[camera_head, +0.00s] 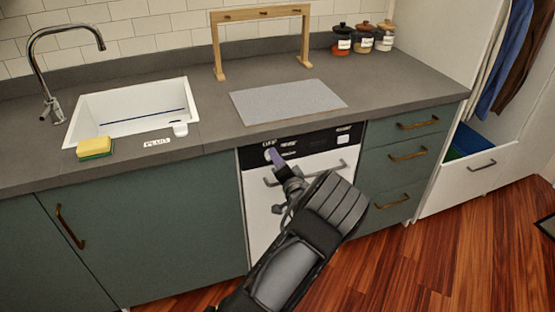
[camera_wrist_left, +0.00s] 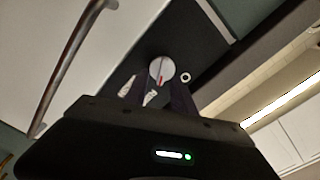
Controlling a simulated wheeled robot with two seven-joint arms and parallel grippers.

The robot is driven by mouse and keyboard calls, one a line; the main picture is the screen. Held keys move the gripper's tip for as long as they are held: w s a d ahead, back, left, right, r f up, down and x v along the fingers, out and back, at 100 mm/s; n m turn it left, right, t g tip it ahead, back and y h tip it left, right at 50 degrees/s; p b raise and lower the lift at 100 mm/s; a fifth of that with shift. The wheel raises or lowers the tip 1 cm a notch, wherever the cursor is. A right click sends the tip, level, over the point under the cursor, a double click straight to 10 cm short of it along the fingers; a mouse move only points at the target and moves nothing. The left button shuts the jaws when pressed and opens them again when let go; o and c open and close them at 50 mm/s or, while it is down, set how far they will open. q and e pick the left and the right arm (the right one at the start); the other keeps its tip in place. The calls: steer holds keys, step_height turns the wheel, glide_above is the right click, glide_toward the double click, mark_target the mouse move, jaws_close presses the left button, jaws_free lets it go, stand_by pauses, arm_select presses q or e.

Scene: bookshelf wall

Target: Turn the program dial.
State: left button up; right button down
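The program dial is a round, pale knob with a red pointer mark, and it shows in the left wrist view (camera_wrist_left: 162,70) on a dark control panel. The panel (camera_head: 315,142) runs along the top of a white dishwasher front in the head view. My left gripper (camera_head: 273,155) reaches up to the left part of this panel. In the left wrist view its dark fingers (camera_wrist_left: 162,92) stand apart, with the dial in line with the gap between them. I cannot tell whether they touch it. My right gripper is not in view.
A metal bar handle (camera_head: 330,170) crosses the dishwasher front just below the panel. The grey countertop edge (camera_head: 330,125) lies just above it. Green drawers (camera_head: 405,158) with brass handles are on the right, and a sink (camera_head: 130,108) is on the left.

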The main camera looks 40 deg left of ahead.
arm_select(q)
steer(key=v, duration=0.7)
steer(key=shift+s+d, duration=0.25)
steer(key=shift+d, duration=0.1)
